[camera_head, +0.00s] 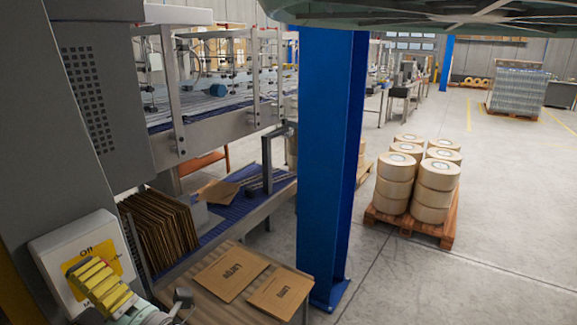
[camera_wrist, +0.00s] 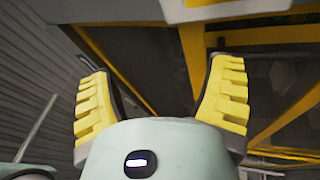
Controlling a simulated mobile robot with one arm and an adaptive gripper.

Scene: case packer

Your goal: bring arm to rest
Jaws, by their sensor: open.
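My gripper (camera_wrist: 160,100) is in the wrist view with its two yellow ridged fingers spread apart and nothing between them. In the head view my gripper (camera_head: 105,286) is at the lower left. My arm is mostly below the frame.
A row of brown flat cartons (camera_head: 160,232) stands beside the blue conveyor (camera_head: 232,207). Flat cartons (camera_head: 230,275) lie on a wooden table (camera_head: 212,252). A blue column (camera_head: 325,150) rises behind it. A pallet (camera_head: 447,233) of rolls stands right; floor around it is free.

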